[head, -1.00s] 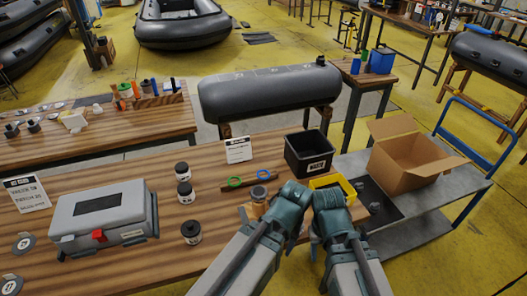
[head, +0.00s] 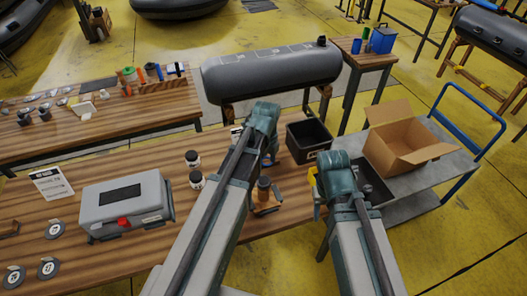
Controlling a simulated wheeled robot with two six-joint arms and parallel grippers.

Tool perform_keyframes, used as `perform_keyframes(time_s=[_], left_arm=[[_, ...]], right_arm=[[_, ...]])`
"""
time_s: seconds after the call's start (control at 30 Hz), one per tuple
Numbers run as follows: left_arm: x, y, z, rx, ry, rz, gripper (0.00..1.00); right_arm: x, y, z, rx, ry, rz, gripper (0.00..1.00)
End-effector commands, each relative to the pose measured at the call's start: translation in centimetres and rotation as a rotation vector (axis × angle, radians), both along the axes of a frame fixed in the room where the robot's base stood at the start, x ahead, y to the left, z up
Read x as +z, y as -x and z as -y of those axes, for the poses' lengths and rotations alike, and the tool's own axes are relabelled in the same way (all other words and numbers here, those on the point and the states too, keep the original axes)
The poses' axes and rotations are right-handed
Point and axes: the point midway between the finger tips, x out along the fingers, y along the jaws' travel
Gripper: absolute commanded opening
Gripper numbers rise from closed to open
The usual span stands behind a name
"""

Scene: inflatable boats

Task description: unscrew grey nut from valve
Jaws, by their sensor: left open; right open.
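A small brown upright cylinder (head: 264,187), probably the valve, stands on an orange-brown base on the wooden table, between my two arms. I cannot make out the grey nut on it. My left gripper (head: 272,152) is open, over the back of the table beyond the cylinder, near the black bin; its fingers are partly hidden by its own arm. Neither gripper visibly holds anything.
The black bin (head: 322,157) stands at the table's back right. A grey case (head: 125,222) and dark jars (head: 196,179) stand to the left. A cart (head: 440,165) with an open cardboard box (head: 404,145) is at the right. A grey inflatable tube (head: 270,72) lies behind.

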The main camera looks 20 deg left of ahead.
Motion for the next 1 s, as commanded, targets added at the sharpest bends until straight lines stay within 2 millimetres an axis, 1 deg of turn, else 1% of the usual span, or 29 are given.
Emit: perform_keyframes(time_s=[0.03, 0.13, 0.47, 0.67, 1.0], left_arm=[[0.7, -0.4, -0.4, -0.035, 0.003, 0.001, 0.99], [0.9, -0.7, -0.8, -0.089, 0.005, 0.003, 0.99], [0.4, -0.8, -0.9, -0.11, 0.006, 0.004, 0.99], [-1.2, -0.8, -0.9, -0.109, 0.006, 0.004, 0.99], [-5.8, -0.8, -0.9, -0.109, 0.006, 0.004, 0.99]], right_arm=[[0.7, 0.0, 0.0, 0.0, 0.0, 0.0, 0.5], [0.9, 0.0, 0.0, 0.0, 0.0, 0.0, 0.5], [0.4, 0.0, 0.0, 0.0, 0.0, 0.0, 0.5], [-1.2, 0.0, 0.0, 0.002, 0.0, 0.0, 0.5], [-5.8, 0.0, 0.0, 0.001, 0.0, 0.0, 0.5]])
